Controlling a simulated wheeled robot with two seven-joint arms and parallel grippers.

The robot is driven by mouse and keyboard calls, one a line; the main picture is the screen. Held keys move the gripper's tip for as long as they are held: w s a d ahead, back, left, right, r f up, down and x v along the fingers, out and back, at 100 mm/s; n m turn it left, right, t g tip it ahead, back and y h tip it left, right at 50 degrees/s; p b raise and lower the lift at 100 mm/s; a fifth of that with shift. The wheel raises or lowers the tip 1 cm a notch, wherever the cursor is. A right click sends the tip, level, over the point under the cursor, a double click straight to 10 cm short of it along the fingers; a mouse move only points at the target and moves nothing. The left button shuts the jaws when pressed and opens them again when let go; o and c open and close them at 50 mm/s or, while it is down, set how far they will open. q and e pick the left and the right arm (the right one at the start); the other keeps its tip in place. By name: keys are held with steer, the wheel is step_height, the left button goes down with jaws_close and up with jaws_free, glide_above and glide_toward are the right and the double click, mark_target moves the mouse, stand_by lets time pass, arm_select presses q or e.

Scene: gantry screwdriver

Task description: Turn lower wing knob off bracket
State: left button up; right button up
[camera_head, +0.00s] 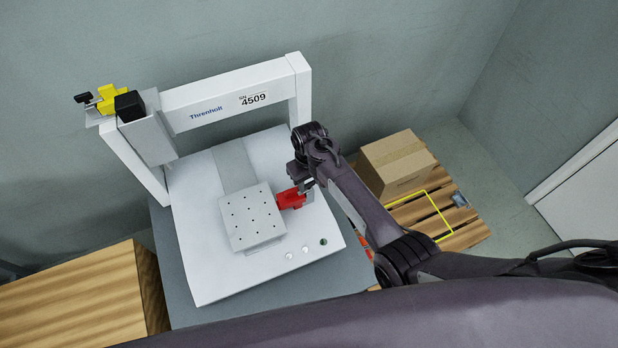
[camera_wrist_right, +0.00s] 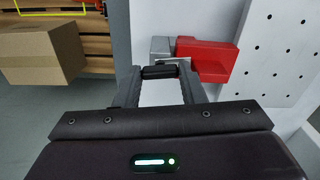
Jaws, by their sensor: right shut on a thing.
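A red block (camera_head: 291,199) sits at the right edge of the light drilled plate (camera_head: 252,218) on the white machine base. The red block (camera_wrist_right: 205,60) also shows in the right wrist view, with a grey bracket (camera_wrist_right: 162,46) at its left end. My right gripper (camera_head: 306,186) is at that bracket. In the wrist view its fingers (camera_wrist_right: 160,73) are shut on a small black piece, which looks like the lower wing knob (camera_wrist_right: 160,72). The knob is right beside the bracket; I cannot tell if they touch. My left gripper is out of view.
A white gantry (camera_head: 230,99) stands behind, with a yellow block (camera_head: 112,97) and black knob (camera_head: 84,98) at its left. A cardboard box (camera_head: 395,163) stands on a wooden pallet (camera_head: 470,232) at right. A wooden box (camera_head: 85,300) is at lower left.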

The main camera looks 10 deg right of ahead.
steer(key=n+p, duration=0.2)
steer(key=n, duration=0.1)
steer(key=shift+r+n, duration=0.1)
steer(key=shift+n, duration=0.2)
steer(key=n+p, duration=0.1)
steer(key=n, duration=0.2)
steer(key=shift+n, duration=0.3)
steer(key=n, duration=0.4)
steer(key=shift+n, duration=2.5)
steer(key=o, duration=0.7)
